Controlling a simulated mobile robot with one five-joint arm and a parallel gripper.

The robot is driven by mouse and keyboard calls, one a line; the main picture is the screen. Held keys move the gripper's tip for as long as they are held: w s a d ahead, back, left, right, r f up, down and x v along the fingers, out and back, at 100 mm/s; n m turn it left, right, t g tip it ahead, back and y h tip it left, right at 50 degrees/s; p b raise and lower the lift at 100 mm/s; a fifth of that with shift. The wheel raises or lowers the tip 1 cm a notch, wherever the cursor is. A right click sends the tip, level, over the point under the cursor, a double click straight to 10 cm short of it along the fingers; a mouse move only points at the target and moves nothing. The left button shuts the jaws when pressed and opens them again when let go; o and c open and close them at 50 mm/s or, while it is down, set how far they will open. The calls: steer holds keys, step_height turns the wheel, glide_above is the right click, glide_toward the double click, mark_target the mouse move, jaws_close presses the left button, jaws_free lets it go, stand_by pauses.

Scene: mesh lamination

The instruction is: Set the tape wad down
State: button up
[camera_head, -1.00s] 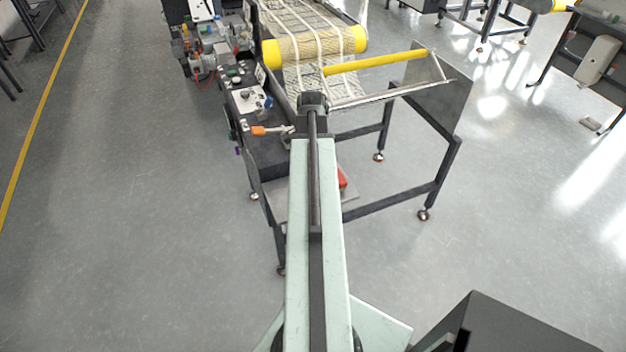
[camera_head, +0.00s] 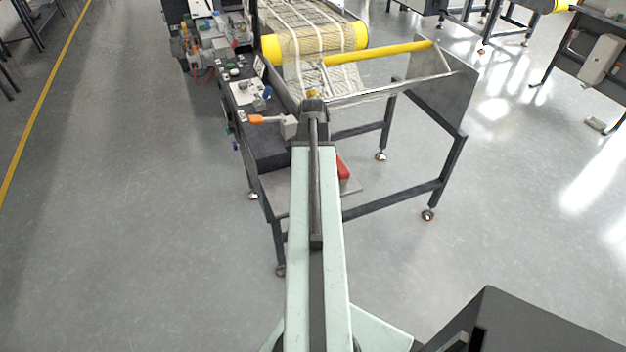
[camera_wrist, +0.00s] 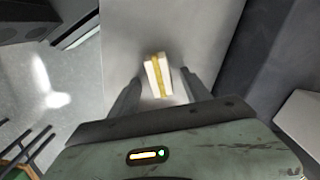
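The tape wad (camera_wrist: 158,76) is a small white block with a yellow-brown band, seen in the wrist view between and just past the fingertips of my gripper (camera_wrist: 160,78). The fingers stand apart, with a visible gap on each side of the wad. Behind the wad is a plain light grey surface (camera_wrist: 190,25); the view does not clearly show whether the wad rests on it. In the head view, my arm hides the fingers, and I cannot make out the wad with certainty.
The machine frame has a yellow roller (camera_head: 315,43) with mesh over it and a thin yellow bar (camera_head: 380,53). An orange-handled part (camera_head: 262,119) lies left of my arm's end. A red object (camera_head: 343,168) sits on a low shelf. Floor is open on the left.

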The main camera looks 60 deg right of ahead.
jaws_close()
step_height(320, 180, up, 10)
steer(key=p, duration=1)
